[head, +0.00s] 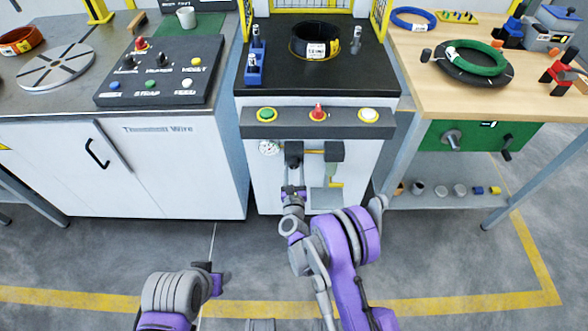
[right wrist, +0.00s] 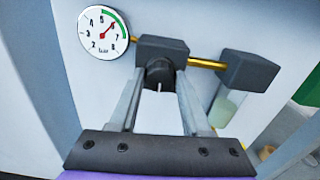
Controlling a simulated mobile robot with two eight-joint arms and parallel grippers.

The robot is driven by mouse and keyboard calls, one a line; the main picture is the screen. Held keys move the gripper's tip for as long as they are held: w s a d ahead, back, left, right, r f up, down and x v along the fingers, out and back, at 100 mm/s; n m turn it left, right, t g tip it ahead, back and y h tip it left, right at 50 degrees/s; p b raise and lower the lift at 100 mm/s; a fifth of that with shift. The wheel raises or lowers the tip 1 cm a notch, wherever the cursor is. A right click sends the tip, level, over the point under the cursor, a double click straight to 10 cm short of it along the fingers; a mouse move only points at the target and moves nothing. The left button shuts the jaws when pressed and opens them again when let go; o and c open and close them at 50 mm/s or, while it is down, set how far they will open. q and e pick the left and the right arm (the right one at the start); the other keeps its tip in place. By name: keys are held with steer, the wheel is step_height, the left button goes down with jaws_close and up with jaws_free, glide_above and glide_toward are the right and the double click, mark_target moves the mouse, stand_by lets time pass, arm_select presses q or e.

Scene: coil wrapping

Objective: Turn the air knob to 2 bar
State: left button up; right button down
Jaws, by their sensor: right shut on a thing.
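The air knob (right wrist: 159,72) is a dark round knob on a dark regulator block (right wrist: 162,48) on the machine's pale front. My right gripper (right wrist: 160,85) reaches it with one finger on each side and is shut on it. In the head view my right gripper (head: 293,190) is just below the regulator (head: 293,150). The round white gauge (right wrist: 103,32) is left of the knob, with a green arc and a red needle pointing up and right, well away from the 2. My left gripper (head: 209,279) is low in the head view, away from the machine; its jaws are unclear.
A brass pipe (right wrist: 205,64) joins the regulator to a dark block (right wrist: 246,72) with a clear bowl on the right. Above is a button panel (head: 318,118). A white cabinet (head: 180,170) stands at left and a wooden-topped bench (head: 440,95) at right.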

steer(key=n+b, duration=0.2)
steer(key=n, duration=0.1)
steer(key=shift+f+n, duration=0.15)
steer(key=shift+n, duration=0.25)
steer(key=n+b, duration=0.2)
steer(key=n, duration=0.1)
steer(key=shift+n, duration=0.4)
steer(key=n+b, duration=0.1)
steer(key=n, duration=0.2)
steer(key=shift+n, duration=0.3)
steer(key=n+b, duration=0.1)
steer(key=n, duration=0.3)
steer(key=shift+n, duration=0.3)
steer(key=n+b, duration=0.1)
steer(key=n, duration=0.8)
steer(key=shift+n, duration=0.4)
steer(key=n, duration=0.4)
steer(key=shift+n, duration=0.3)
steer(key=n, duration=0.5)
